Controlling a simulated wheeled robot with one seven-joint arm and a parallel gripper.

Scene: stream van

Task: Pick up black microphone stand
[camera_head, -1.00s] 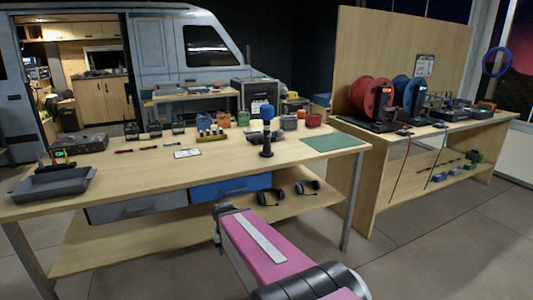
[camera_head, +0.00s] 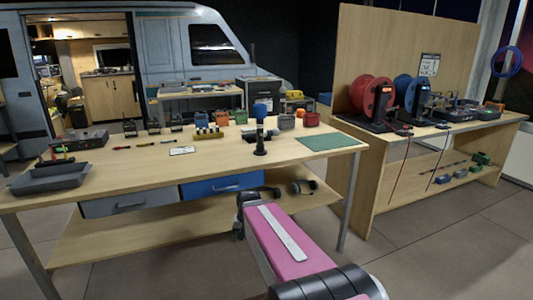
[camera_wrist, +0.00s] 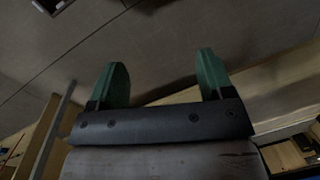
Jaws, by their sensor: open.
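The black microphone stand (camera_head: 260,140) stands upright on the wooden workbench, right of its middle, with a blue microphone head (camera_head: 261,109) on top. My gripper is in the wrist view (camera_wrist: 160,85), with two green fingers wide apart and nothing between them. In the head view my pink arm reaches up from the bottom, its end (camera_head: 247,203) in front of the bench's edge, below the tabletop and well short of the stand. The fingers cannot be made out in the head view. The wrist view shows mostly grey floor and does not show the stand.
The workbench (camera_head: 110,178) holds a green mat (camera_head: 320,143) right of the stand, small bins (camera_head: 286,122) behind it, a white card (camera_head: 182,151) and a grey tray (camera_head: 50,179). A second bench (camera_head: 400,150) with cable reels stands right.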

